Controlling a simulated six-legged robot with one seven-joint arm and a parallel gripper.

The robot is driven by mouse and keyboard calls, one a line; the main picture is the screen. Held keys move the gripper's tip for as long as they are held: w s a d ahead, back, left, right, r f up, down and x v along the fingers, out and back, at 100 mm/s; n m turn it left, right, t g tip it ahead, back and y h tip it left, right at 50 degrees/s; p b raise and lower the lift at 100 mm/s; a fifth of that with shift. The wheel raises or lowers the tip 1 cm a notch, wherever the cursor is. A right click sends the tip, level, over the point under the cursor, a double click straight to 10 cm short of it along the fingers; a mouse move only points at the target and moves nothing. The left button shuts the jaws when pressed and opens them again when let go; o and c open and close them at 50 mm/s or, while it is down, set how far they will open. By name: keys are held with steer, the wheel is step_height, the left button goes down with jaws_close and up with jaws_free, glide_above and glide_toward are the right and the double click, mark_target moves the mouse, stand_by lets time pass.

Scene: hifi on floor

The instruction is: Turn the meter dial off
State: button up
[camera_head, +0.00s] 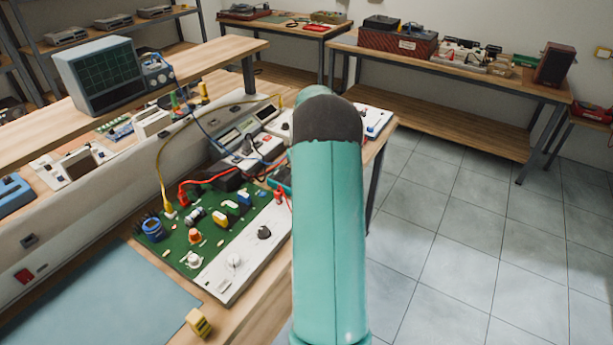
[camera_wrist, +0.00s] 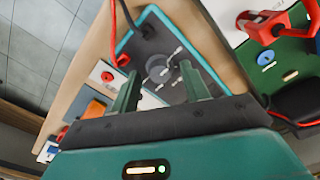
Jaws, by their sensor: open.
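The meter (camera_wrist: 205,50) is a dark-faced device with a teal border. Its round grey dial (camera_wrist: 158,70) has white marks around it and shows between my fingers in the wrist view. My gripper (camera_wrist: 160,72) is open, with its two green fingers on either side of the dial in the picture. I cannot tell whether either finger touches it. In the head view only a teal edge of the meter (camera_head: 279,177) shows, beside my arm. My arm hides the rest of the meter and the gripper there.
Red and black leads cross near the meter. A green circuit board (camera_head: 210,228) with several parts and knobs lies left of my arm. A black box (camera_head: 228,178) and white instruments (camera_head: 250,150) stand behind it. Tiled floor (camera_head: 450,240) is free at right.

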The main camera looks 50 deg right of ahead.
step_height(320, 180, up, 14)
steer(key=shift+f, duration=0.2)
stand_by(0.6)
steer(key=a+r+n+t, duration=0.1)
steer(key=a+r, duration=0.3)
steer(key=a, duration=0.6)
steer(key=a+r+n+t+h, duration=0.1)
steer(key=a+r, duration=0.3)
steer(key=a, duration=0.5)
steer(key=a+r+n+t, duration=0.1)
steer(key=a+r, duration=0.3)
steer(key=a, duration=0.6)
steer(key=s+a+f+n+t, duration=0.1)
steer(key=s+a+f, duration=0.1)
steer(key=s+a, duration=0.5)
steer(key=s+a+f+n+t+y, duration=0.1)
steer(key=s+a+f, duration=0.1)
steer(key=s+a, duration=0.5)
steer(key=shift+s+a+n+t, duration=0.15)
steer(key=shift+a+n+t, duration=0.15)
steer(key=shift+a, duration=2.4)
steer(key=shift+f, duration=0.1)
